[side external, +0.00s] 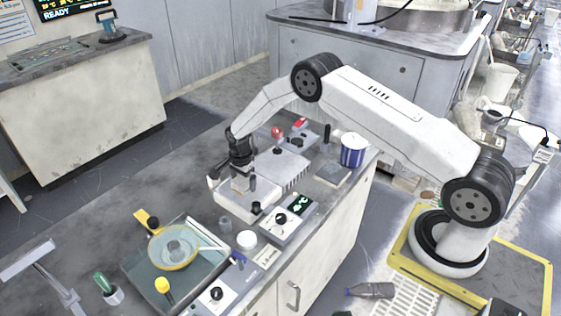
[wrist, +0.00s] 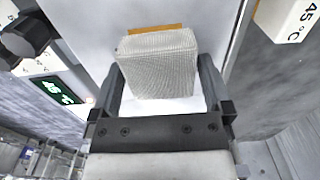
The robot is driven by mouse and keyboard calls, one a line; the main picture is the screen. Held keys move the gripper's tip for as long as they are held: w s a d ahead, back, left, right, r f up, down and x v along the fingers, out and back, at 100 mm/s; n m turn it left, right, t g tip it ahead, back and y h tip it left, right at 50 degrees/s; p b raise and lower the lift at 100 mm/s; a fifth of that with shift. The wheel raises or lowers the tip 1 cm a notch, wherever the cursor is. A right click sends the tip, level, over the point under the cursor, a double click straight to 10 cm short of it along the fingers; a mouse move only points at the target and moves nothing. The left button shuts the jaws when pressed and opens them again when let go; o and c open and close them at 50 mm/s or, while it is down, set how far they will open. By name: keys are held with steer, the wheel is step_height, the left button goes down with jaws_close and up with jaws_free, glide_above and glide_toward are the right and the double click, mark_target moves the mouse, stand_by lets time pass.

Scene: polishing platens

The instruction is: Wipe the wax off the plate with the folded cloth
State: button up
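My gripper (wrist: 160,85) is shut on the folded cloth (wrist: 157,66), a grey woven pad held between its two dark fingers. Beyond the cloth in the wrist view lies the pale, smooth plate (wrist: 90,25). A strip of amber wax (wrist: 155,29) shows on the plate along the cloth's far edge; any wax under the cloth is hidden. In the side view my gripper (side external: 241,168) points down over the plate (side external: 264,196), with the cloth (side external: 240,184) small below it. I cannot tell whether the cloth touches the plate.
A control box with a green display (side external: 300,204) and black knob stands in front of the plate. A round amber dish (side external: 173,248) sits on a platform at the left. A white jar (side external: 247,240) and a blue-and-white tub (side external: 353,150) stand on the bench.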

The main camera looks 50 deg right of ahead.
steer(key=shift+r, duration=0.4)
steer(key=shift+c, duration=0.2)
steer(key=c, duration=1)
steer(key=shift+r, duration=2.05)
steer(key=shift+c, duration=0.2)
steer(key=shift+w+d+r, duration=0.25)
steer(key=shift+w+r, duration=0.2)
steer(key=shift+r, duration=0.2)
steer(key=shift+w+d+r, duration=0.25)
steer(key=shift+w+r, duration=0.15)
steer(key=shift+r, duration=0.2)
steer(key=shift+w+d+r, duration=0.25)
steer(key=shift+w+r, duration=0.2)
steer(key=shift+r, duration=0.2)
